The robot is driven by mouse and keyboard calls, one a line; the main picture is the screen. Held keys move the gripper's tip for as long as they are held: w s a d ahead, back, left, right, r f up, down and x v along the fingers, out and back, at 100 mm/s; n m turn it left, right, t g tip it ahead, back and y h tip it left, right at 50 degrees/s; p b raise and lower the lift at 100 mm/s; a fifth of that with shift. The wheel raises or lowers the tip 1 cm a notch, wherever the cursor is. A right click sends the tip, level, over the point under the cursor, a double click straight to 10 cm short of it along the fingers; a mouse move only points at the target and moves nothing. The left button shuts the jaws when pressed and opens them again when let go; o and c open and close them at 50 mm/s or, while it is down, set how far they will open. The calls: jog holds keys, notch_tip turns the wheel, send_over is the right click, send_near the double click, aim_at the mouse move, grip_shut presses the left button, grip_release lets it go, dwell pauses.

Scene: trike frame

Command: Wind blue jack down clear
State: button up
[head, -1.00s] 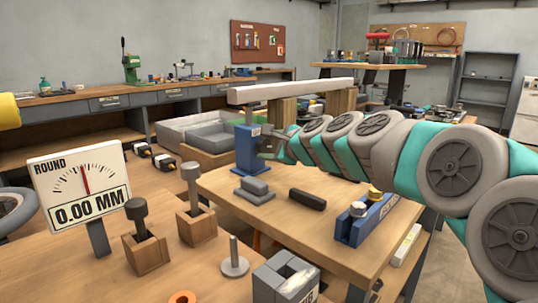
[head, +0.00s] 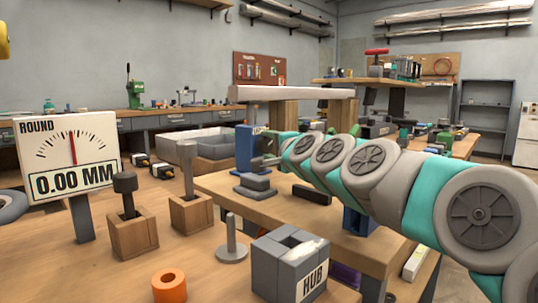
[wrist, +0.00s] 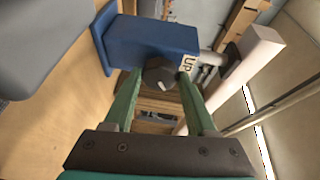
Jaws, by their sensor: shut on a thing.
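The blue jack (head: 246,150) stands upright on the near wooden bench, and it also fills the top of the wrist view (wrist: 150,42) with an "UP" label on it. My gripper (head: 268,160) is at the jack's right side. In the wrist view its green fingers (wrist: 160,88) are shut on a dark round knob (wrist: 159,74) on the jack. A long pale beam (head: 290,93) lies across wooden posts (head: 284,114) behind. In the head view a gap shows between the jack's top and the beam's underside.
Grey stepped blocks (head: 255,187) sit just before the jack. A black bar (head: 312,194) lies to their right, below my arm. A dial sign (head: 70,160) reads 0.00 MM at left. A grey HUB block (head: 290,265) and an orange ring (head: 169,285) are in front.

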dwell(0.3)
jog(key=o, duration=1.4)
jog(key=shift+c, duration=0.2)
jog(key=shift+s, duration=0.15)
jog(key=shift+v, duration=3.75)
